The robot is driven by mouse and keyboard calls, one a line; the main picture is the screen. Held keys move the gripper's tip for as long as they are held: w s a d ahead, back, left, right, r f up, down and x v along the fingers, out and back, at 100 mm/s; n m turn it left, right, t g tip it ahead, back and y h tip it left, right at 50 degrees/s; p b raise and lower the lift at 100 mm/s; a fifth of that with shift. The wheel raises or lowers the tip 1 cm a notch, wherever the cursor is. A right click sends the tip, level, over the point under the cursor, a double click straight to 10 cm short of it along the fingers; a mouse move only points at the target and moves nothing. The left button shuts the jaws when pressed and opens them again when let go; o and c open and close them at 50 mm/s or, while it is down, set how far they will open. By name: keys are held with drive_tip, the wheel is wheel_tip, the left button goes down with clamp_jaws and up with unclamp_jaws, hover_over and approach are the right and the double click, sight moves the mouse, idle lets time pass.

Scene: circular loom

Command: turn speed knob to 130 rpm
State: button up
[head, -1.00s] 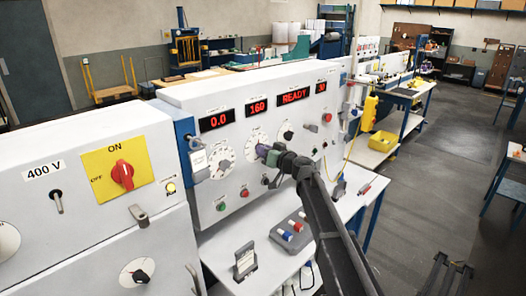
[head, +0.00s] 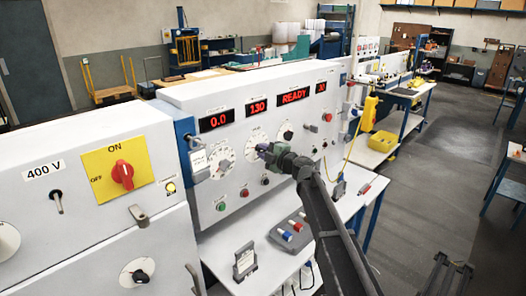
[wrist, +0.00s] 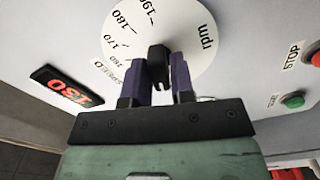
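The speed knob (wrist: 158,62) is black and sits in the middle of a white round rpm dial (wrist: 190,30) in the wrist view. My gripper (wrist: 159,75) has its two purple fingers shut on the knob, one on each side. In the head view my gripper (head: 264,149) reaches the white panel (head: 330,99) at the middle dial (head: 257,136) and hides the knob. The red speed display (head: 257,107) above it reads 130. It also shows, tilted, in the wrist view (wrist: 67,87).
Other dials stand left (head: 218,161) and right (head: 286,133) of my gripper. Below are a green button (head: 220,206) and a red button (head: 243,193). A grey tray (head: 292,233) lies on the white shelf. Other displays read 0.0 and READY.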

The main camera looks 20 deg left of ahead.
drive_tip(key=o, duration=0.3)
drive_tip(key=v, duration=0.7)
